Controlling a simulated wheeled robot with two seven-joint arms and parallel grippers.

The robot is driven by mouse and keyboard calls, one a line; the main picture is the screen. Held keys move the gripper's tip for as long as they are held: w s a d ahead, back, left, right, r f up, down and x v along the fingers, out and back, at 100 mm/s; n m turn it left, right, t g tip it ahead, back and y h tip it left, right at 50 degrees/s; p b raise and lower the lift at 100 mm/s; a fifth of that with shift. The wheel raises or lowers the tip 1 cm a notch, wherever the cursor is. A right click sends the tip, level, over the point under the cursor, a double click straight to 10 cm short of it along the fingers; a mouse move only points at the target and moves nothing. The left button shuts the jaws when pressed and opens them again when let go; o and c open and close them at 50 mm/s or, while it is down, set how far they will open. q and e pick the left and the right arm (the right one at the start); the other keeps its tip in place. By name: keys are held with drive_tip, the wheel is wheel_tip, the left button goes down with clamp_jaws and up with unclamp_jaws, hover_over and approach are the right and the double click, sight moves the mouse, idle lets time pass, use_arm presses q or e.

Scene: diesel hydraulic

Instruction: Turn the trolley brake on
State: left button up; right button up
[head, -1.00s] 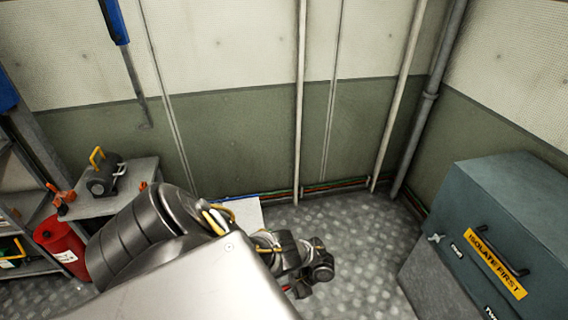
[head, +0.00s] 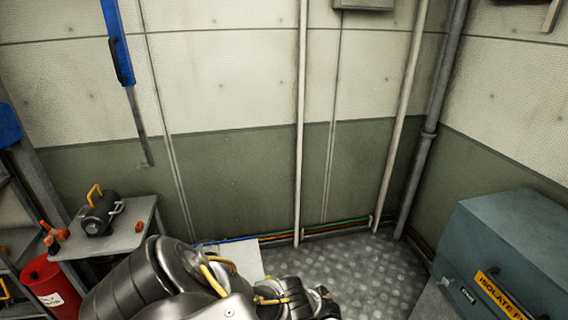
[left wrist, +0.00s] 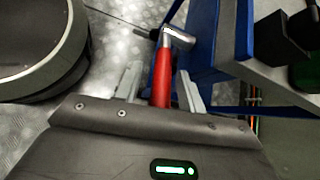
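In the left wrist view, a red-handled lever (left wrist: 162,78) with a bright metal end stands beside a blue frame (left wrist: 205,35), probably the trolley. My left gripper (left wrist: 160,80) has one finger on each side of the red handle. A gap shows between the handle and each finger, so the gripper is open around it. Whether the lever is on or off cannot be told. In the head view my left arm crosses the bottom, and its fingers are hidden. My right gripper is not in view.
A grey bench (head: 132,222) at the left bears a dark cylinder with a yellow handle (head: 100,212). A red canister (head: 50,286) stands below. A teal box (head: 510,240) is at the right. Bare metal floor (head: 350,265) lies between. A dark round object (left wrist: 35,45) fills the wrist view's left corner.

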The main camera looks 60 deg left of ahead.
use_arm(q)
drive_tip(key=p+v, duration=0.1)
drive_tip(key=v, duration=0.9)
drive_tip(key=shift+w+d+r+p, duration=0.15)
drive_tip(key=shift+w+r+p, duration=0.05)
drive_tip(key=shift+r+p, duration=0.2)
